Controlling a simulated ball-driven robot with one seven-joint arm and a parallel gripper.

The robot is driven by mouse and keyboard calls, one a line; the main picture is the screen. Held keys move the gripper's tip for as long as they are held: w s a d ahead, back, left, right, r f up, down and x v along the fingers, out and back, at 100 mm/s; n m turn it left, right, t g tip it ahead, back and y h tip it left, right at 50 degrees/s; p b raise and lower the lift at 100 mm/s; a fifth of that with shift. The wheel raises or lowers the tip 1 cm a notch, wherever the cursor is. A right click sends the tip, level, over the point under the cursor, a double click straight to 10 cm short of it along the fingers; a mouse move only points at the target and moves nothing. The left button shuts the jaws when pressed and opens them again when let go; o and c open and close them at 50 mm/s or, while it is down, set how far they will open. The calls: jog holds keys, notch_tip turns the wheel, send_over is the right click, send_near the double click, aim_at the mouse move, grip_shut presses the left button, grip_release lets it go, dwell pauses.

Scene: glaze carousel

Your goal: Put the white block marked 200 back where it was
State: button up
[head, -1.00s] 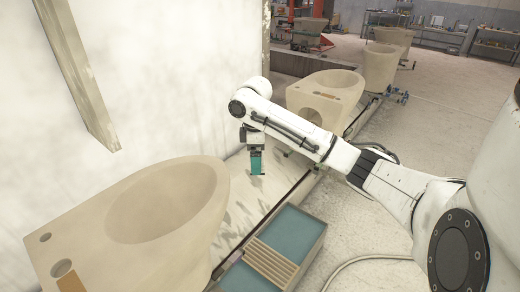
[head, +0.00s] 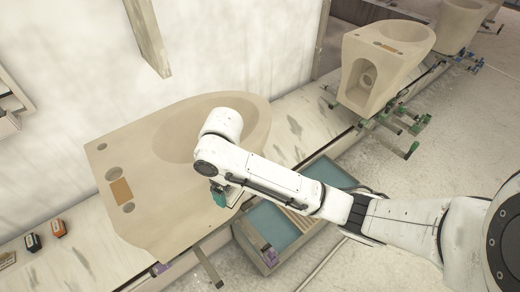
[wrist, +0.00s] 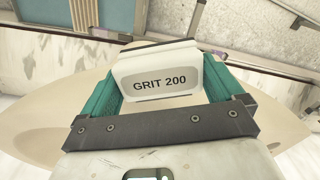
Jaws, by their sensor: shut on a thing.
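My gripper (head: 219,197) has teal fingers and is shut on the white block (wrist: 158,72), which reads GRIT 200 in the wrist view. The block is held between the two fingers, with its marked face toward the wrist camera. In the head view the gripper is above the right part of the large beige basin (head: 140,185), and the block is mostly hidden by the gripper and arm. The tray (head: 241,238) with blue-green compartments and a slatted rack (head: 299,207) is to the right of the gripper, partly covered by my arm.
Small orange-and-black blocks (head: 58,228) (head: 33,242) lie on the ledge at the left. A purple item (head: 269,254) is at the tray's near end. A second beige basin (head: 375,62) stands on a green-handled frame behind. Open floor (head: 440,150) lies to the right.

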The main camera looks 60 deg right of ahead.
jog(key=w+a+f, duration=0.2)
jog(key=a, duration=1)
jog(key=shift+w+f+m, duration=0.15)
jog(key=shift+w+m, duration=0.2)
jog(key=shift+m, duration=0.05)
